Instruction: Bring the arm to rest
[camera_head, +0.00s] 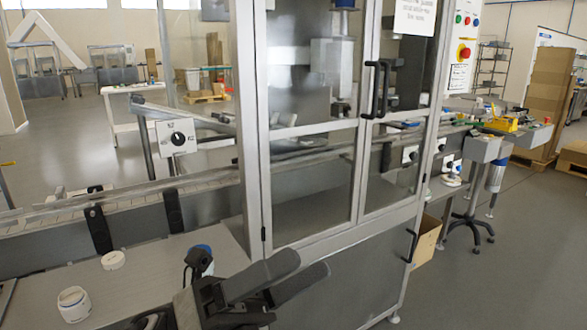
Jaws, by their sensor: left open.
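My left gripper (304,275) shows at the bottom middle of the head view, with its dark fingers apart and nothing between them. It is in front of the lower metal panel of the machine cabinet (249,160). My right gripper is not in view. A small white jar (74,304) stands open on the metal table (150,290) at the lower left. A white round lid (113,260) lies flat on the same table, behind the jar and apart from it. The gripper is to the right of both and touches neither.
A conveyor (130,205) with a metal rail runs along the table's back. The glass-doored cabinet fills the middle, with black door handles (374,88) sticking out. A control panel with a red button (463,52) is at the upper right. The floor at right (510,260) is clear.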

